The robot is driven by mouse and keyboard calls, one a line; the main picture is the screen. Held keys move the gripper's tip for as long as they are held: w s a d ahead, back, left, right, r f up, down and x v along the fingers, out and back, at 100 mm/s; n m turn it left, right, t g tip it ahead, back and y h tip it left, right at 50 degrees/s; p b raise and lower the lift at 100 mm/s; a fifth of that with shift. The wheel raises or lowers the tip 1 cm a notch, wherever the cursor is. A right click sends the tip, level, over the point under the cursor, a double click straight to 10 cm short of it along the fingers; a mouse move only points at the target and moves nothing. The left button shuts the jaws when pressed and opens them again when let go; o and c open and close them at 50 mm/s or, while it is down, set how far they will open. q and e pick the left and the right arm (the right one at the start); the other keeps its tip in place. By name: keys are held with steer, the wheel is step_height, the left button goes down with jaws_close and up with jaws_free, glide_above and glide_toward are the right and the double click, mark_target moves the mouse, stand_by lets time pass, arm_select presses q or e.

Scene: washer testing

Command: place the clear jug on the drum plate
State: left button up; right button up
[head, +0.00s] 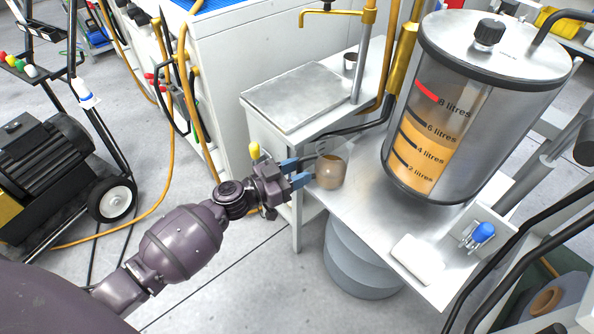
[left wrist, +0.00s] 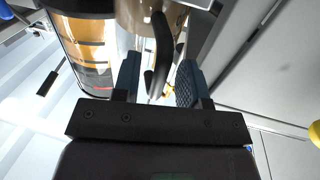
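The clear jug (head: 331,171), tinted brown, stands upright near the left edge of the metal table. My left gripper (head: 298,173) is beside its left side, blue fingers pointing at it. In the left wrist view the fingers (left wrist: 158,82) are apart, with a dark handle-like shape (left wrist: 161,48) showing between them; I cannot tell whether they touch it. The jug's amber body (left wrist: 138,14) is partly cut off at the top there. A square metal plate (head: 297,97), possibly the drum plate, lies bare behind the jug. My right gripper is not in view.
A large graduated tank (head: 470,120) with amber liquid stands right of the jug. A gold tap (head: 335,15) rises behind the square plate. A white block (head: 417,259) and a blue-topped valve (head: 482,233) are at the table's front. A grey drum (head: 362,262) stands below.

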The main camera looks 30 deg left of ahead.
arm_select(q)
steer(key=v, duration=1.2)
stand_by(0.4)
